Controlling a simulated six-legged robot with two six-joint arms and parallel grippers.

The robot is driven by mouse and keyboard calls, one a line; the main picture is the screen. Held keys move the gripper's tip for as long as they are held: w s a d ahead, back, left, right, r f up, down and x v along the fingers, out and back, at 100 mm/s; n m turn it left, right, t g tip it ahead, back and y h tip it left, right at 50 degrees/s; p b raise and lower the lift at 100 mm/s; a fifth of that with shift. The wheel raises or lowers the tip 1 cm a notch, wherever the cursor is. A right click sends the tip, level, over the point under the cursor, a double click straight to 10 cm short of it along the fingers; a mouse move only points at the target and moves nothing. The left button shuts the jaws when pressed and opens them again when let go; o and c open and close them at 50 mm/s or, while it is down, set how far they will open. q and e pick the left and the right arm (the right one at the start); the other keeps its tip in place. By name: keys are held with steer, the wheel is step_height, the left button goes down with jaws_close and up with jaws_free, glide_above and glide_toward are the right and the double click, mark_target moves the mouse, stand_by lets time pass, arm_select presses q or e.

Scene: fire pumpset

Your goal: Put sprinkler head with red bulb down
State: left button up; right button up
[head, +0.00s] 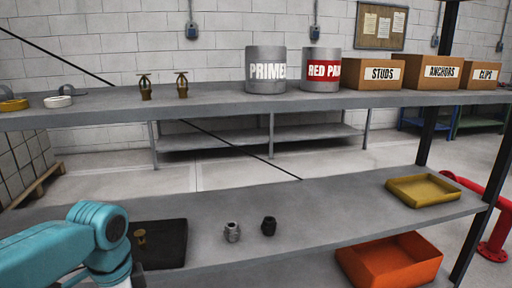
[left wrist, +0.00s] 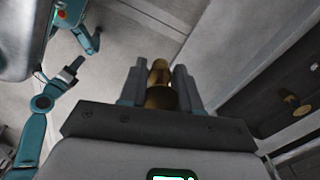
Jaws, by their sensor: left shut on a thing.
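In the left wrist view my left gripper (left wrist: 160,92) is shut on a brass-coloured sprinkler head (left wrist: 159,72), held between the two fingers. Its bulb colour does not show. In the head view my left arm comes in at the lower left and its gripper is out of sight. Two brass sprinkler heads (head: 145,88) (head: 182,86) stand upright on the upper shelf. Another small brass piece (head: 140,237) stands in the black tray (head: 172,230) on the lower shelf. My right gripper (left wrist: 70,70) appears at the left of the wrist view, too small to read.
A silver fitting (head: 232,232) and a black fitting (head: 269,226) stand right of the tray. A yellow tray (head: 423,190) lies at the lower shelf's right, with bare shelf (head: 340,205) between. Paint cans (head: 266,70) and cardboard boxes (head: 375,73) stand on the upper shelf.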

arm_select(q)
steer(key=w+d+f+n, duration=0.4)
steer(key=d+f+n, duration=0.15)
steer(key=n, duration=0.65)
step_height(320, 180, up, 10)
steer(key=s+a+p, duration=0.1)
steer(key=p, duration=1.8)
steer(key=shift+s+r+p, duration=0.2)
steer(key=shift+s+p, duration=0.05)
steer(key=shift+p, duration=0.05)
